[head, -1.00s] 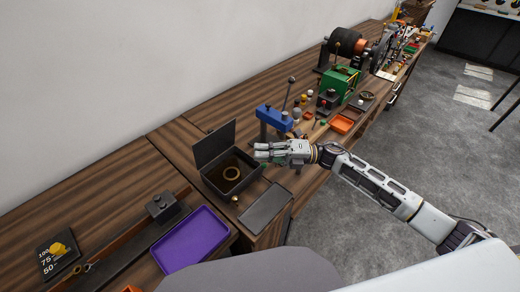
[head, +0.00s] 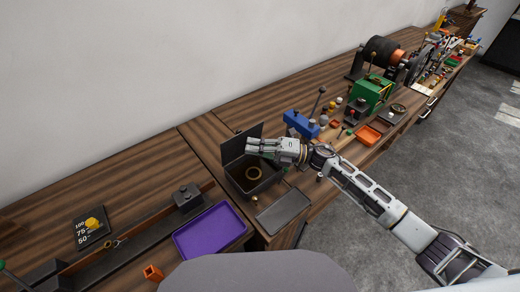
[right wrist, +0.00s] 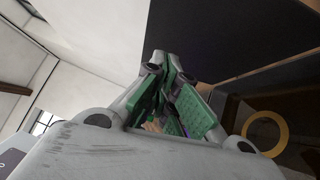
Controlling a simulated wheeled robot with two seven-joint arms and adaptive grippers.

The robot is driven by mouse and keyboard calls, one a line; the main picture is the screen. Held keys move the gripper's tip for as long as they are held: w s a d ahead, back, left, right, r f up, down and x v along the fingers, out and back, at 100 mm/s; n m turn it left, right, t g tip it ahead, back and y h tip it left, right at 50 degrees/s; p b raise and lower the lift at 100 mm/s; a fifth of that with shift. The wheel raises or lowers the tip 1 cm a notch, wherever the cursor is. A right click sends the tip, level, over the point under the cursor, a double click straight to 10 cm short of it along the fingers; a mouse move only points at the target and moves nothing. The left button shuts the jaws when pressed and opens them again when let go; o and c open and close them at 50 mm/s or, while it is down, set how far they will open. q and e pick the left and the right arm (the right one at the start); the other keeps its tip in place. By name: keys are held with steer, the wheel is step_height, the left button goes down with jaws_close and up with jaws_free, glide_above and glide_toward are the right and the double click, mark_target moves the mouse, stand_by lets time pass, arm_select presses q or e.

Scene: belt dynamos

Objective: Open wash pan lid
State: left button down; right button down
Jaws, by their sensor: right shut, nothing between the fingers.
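The dark wash pan (head: 266,188) sits on the wooden bench, with its lid (head: 232,152) standing raised along the back side. A brass-coloured ring (head: 253,174) lies inside the pan and also shows in the right wrist view (right wrist: 284,128). My right gripper (head: 249,146) is shut and empty, above the pan and in front of the lid's right part. I cannot tell whether its fingertips touch the lid. In the right wrist view its green-padded fingers (right wrist: 172,75) are close together, beside a dark panel. My left gripper is not in view.
A blue press (head: 302,124) and a green machine (head: 371,93) stand farther along the bench. Bare bench lies behind the pan.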

mark_target(244, 136)
steer(key=shift+w+a, duration=0.3)
steer(key=shift+w, duration=0.1)
steer(key=shift+r, duration=0.1)
steer(key=shift+w+a+r, duration=0.2)
steer(key=shift+w+a, duration=0.05)
steer(key=shift+w, duration=0.1)
steer(key=shift+w+a+r+m+h+p, duration=0.3)
steer(key=shift+w+a+r+m+p, duration=0.25)
steer(key=shift+p, duration=0.25)
steer(key=shift+w+a+f+b, duration=0.15)
steer(key=shift+w+a+b, duration=0.15)
steer(key=shift+w, duration=0.2)
steer(key=shift+s+d, duration=0.1)
steer(key=shift+d, duration=0.1)
